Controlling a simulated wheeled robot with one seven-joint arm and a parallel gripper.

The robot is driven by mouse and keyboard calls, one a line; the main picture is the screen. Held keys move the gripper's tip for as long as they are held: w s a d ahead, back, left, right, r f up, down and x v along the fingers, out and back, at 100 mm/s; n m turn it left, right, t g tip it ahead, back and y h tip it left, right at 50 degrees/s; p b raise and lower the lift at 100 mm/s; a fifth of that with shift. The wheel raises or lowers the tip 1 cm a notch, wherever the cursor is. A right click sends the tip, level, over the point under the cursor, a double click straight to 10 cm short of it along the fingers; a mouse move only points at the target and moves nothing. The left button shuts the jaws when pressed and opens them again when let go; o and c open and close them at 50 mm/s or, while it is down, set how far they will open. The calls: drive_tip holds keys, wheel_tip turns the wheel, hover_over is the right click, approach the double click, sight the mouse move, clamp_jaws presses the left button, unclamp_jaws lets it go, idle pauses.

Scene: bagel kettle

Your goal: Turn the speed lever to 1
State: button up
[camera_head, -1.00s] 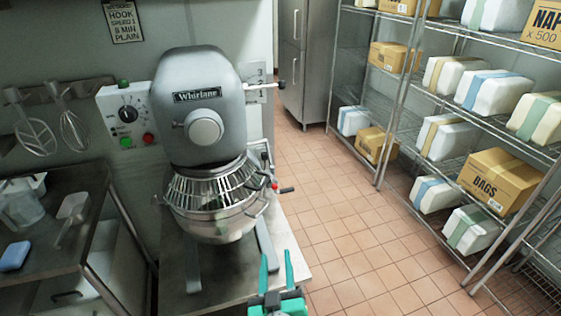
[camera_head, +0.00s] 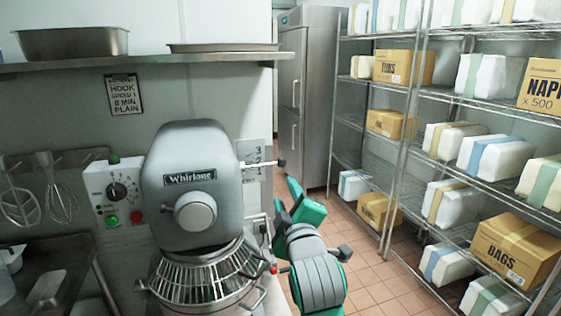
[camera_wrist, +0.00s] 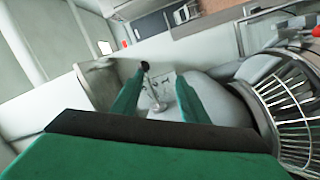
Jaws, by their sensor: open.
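The mixer (camera_head: 190,185) is a grey machine labelled Whirlane with a wire bowl guard. Its speed lever (camera_head: 262,164) is a thin metal rod with a black knob, sticking out to the right from the mixer's right side. A pale number plate (camera_head: 252,150) is behind it; a 3 shows, but the lever's setting cannot be told. My gripper (camera_head: 284,194) is open and empty, below and right of the knob. In the wrist view, the lever (camera_wrist: 155,98) and its knob appear between the two teal fingers (camera_wrist: 158,84); contact cannot be told.
A red-tipped handle (camera_head: 273,269) is at the mixer's lower right, close to my arm. A control panel (camera_head: 118,195) with a dial and buttons is left of the mixer. Wire shelves (camera_head: 410,150) with boxes stand at right. A wall shelf (camera_head: 150,62) runs above; open floor lies between.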

sight(280, 164)
drive_tip(key=shift+n, duration=0.7)
drive_tip(key=w+r, duration=0.1)
drive_tip(key=w, duration=0.2)
drive_tip(key=w+a+r, duration=0.1)
drive_tip(key=w, duration=0.3)
drive_tip(key=w+r, duration=0.1)
drive_tip(key=w, duration=0.2)
drive_tip(key=shift+w+a+r, duration=0.3)
drive_tip(key=shift+r, duration=0.1)
drive_tip(key=shift+w+d, duration=0.1)
drive_tip(key=shift+w, duration=0.25)
clamp_jaws()
